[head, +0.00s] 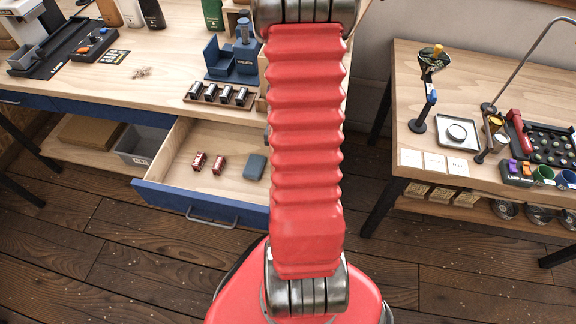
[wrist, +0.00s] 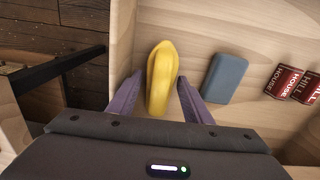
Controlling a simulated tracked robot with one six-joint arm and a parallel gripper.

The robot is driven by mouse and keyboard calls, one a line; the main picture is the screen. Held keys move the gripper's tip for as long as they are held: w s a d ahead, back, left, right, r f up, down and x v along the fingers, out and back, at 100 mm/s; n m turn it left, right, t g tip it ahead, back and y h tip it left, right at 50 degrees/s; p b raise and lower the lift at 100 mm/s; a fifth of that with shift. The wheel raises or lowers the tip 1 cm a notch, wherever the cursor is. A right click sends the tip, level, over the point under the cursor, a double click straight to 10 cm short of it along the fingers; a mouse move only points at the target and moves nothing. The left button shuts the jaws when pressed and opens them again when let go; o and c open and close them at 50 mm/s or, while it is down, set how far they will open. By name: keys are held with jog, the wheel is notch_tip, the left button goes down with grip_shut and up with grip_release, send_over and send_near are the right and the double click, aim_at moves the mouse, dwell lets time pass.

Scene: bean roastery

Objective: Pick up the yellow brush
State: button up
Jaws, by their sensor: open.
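In the wrist view the yellow brush (wrist: 163,72) lies in the open wooden drawer, its long axis running between the two purple fingers of my gripper (wrist: 160,82). The fingers are apart, one on each side of the brush, with gaps visible on both sides. The brush's near end is close to the dark gripper body. I cannot tell how far above the drawer floor the fingertips are. In the head view my red arm hides the brush and the gripper.
A blue-grey block (wrist: 225,78) lies just right of the brush, with red packets (wrist: 284,82) beyond it. The drawer (head: 202,200) has a blue front and is pulled out under the workbench (head: 130,90). A second table (head: 400,110) stands at right.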

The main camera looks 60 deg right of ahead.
jog(key=shift+c, duration=0.2)
jog(key=c, duration=0.8)
jog(key=shift+c, duration=0.2)
jog(key=shift+r, duration=0.2)
notch_tip(320, 180, up, 18)
jog(key=shift+f, duration=0.15)
dwell(0.3)
dwell(0.4)
